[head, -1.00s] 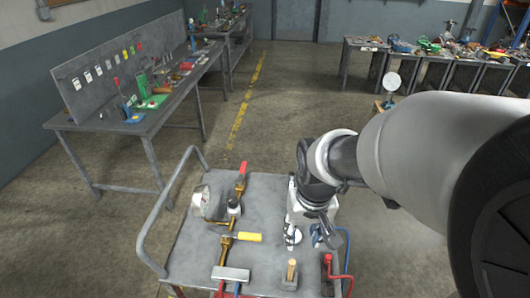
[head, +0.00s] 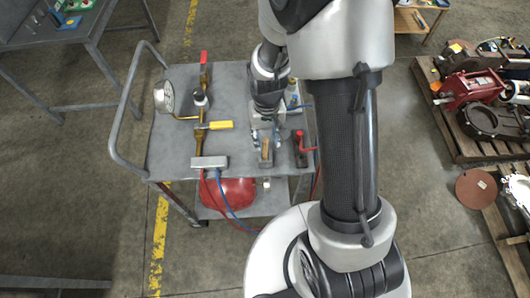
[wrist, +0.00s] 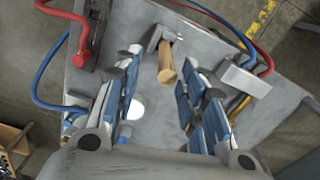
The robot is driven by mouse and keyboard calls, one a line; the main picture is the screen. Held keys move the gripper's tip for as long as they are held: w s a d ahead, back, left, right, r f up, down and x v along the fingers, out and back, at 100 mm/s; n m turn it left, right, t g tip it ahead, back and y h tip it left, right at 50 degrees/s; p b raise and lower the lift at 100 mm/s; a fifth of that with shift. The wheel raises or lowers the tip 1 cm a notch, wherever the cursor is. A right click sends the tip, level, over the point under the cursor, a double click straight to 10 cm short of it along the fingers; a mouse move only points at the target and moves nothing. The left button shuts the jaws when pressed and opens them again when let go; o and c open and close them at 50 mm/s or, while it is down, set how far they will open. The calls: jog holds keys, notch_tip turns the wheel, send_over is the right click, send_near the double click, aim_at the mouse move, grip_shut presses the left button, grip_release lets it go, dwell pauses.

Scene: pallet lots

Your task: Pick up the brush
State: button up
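The brush (head: 266,151) stands near the front edge of the grey cart top (head: 170,140), its tan wooden handle pointing up; it also shows in the wrist view (wrist: 166,65). A grey block-like piece is at its base, and its bristles cannot be made out. My gripper (head: 266,138) is over the cart at the brush. In the wrist view my gripper (wrist: 163,78) is open, with blue-padded fingers spread to either side of the handle. Gaps show between handle and pads, and nothing is held.
A red clamp-like tool (head: 301,146) stands close to the right of the brush. Brass piping with a yellow handle (head: 220,125), a gauge (head: 164,96) and a grey block (head: 209,162) with red and blue hoses lie to the left. A red tank (head: 227,191) sits below.

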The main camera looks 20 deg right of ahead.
aim_at(265, 150)
jog(key=shift+s+a+f+b, duration=0.1)
jog(key=shift+f+b, duration=0.25)
jog(key=shift+f, duration=0.7)
jog(key=shift+s+a+f+b, duration=0.15)
jog(key=shift+f+b, duration=0.2)
jog(key=shift+f, duration=0.7)
jog(key=shift+s+a+f+b, duration=0.1)
jog(key=shift+f+b, duration=0.25)
jog(key=shift+f, duration=0.7)
jog(key=shift+r, duration=0.1)
jog(key=shift+c, duration=0.2)
grip_shut()
